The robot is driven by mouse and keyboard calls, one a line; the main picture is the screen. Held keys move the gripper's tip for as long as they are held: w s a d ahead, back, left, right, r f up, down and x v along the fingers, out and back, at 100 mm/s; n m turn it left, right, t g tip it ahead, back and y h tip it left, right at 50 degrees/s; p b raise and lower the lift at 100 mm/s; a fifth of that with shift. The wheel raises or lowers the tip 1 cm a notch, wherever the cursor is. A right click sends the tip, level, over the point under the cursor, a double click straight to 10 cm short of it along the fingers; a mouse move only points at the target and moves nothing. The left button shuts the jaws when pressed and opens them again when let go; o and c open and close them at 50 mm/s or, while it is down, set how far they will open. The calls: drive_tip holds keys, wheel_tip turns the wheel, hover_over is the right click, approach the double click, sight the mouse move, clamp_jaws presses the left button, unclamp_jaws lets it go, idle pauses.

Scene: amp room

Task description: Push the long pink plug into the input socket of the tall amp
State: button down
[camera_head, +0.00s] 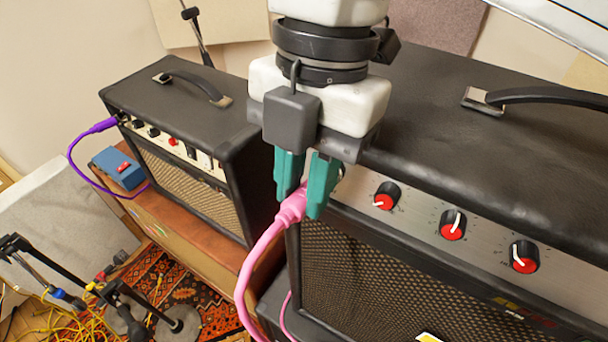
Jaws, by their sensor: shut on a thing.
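The tall amp (380,262) is the large black one at the right, with a silver control panel, red knobs and a woven grille. My gripper (304,205) hangs in front of the left end of its panel. Its teal fingers are shut on the pink plug (291,209). The plug's pink cable (250,275) curves down from it along the amp's left side. The plug's tip and the input socket are hidden behind my fingers, so I cannot tell whether the plug is in the socket.
A smaller black amp (180,140) stands on a brown case at the left, with a purple plug (104,125) in its panel. A blue pedal (119,168) sits beside it. Microphone stands (175,325) and yellow cables are at the lower left.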

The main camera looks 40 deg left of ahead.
drive_tip(key=shift+w, duration=0.2)
drive_tip(key=c, duration=0.9)
unclamp_jaws()
drive_tip(key=v, duration=1)
drive_tip(key=shift+r+b, duration=0.3)
drive_tip(key=shift+r, duration=0.05)
drive_tip(key=shift+a, duration=0.1)
